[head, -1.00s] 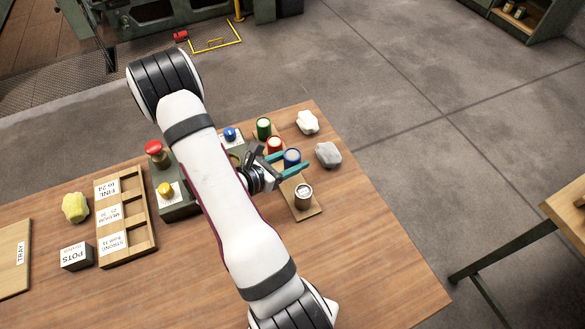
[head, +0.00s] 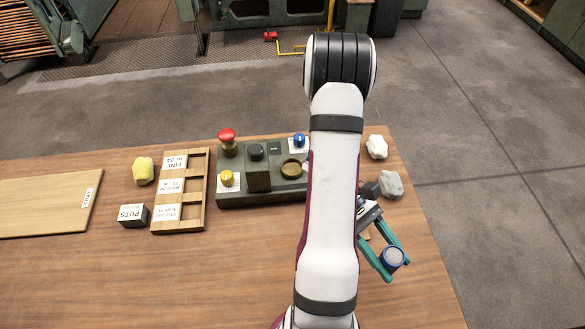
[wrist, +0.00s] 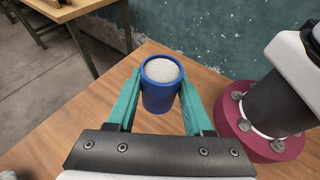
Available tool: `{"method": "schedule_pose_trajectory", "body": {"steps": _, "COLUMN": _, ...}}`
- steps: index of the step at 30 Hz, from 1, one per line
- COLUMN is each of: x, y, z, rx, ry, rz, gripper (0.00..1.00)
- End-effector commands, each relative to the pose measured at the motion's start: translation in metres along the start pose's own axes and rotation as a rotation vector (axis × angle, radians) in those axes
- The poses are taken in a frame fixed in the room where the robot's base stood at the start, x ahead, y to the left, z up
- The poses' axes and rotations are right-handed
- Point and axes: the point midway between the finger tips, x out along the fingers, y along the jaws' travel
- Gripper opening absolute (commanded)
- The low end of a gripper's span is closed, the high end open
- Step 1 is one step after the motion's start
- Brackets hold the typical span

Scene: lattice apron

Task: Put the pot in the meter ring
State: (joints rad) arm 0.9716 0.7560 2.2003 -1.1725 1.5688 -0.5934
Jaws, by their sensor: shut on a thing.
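A blue pot (head: 393,257) with pale grainy contents is between the teal fingers of my gripper (head: 397,268), which is shut on it, over the right front of the table. In the wrist view the pot (wrist: 160,95) looks upright, its rim clear, with a finger on each side. I cannot tell its height above the wood. The meter ring (head: 293,168), a brass-coloured ring, is on the dark green console to the left of my arm, with no pot in it. My gripper is right of and nearer than the ring.
The console (head: 230,200) carries a red button (head: 227,139), a yellow knob (head: 227,179) and a blue knob (head: 299,140). Two pale rocks (head: 377,146) (head: 391,184) lie right.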

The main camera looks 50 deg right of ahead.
Motion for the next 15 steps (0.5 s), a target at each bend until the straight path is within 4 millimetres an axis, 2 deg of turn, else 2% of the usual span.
{"method": "schedule_pose_trajectory", "body": {"steps": 3, "x": 0.007, "y": -0.04, "z": -0.001, "rx": 0.122, "ry": 0.0, "rz": -0.294, "gripper": 0.0}}
{"method": "schedule_pose_trajectory", "body": {"steps": 7, "x": -0.005, "y": -0.082, "z": -0.01, "rx": 0.263, "ry": -0.001, "rz": -0.635, "gripper": 0.0}}
{"method": "schedule_pose_trajectory", "body": {"steps": 12, "x": -0.044, "y": -0.115, "z": -0.025, "rx": 0.441, "ry": 0.0, "rz": -1.064, "gripper": 0.0}}
{"method": "schedule_pose_trajectory", "body": {"steps": 15, "x": -0.074, "y": -0.121, "z": -0.035, "rx": 0.542, "ry": 0.0, "rz": -1.307, "gripper": 0.0}}
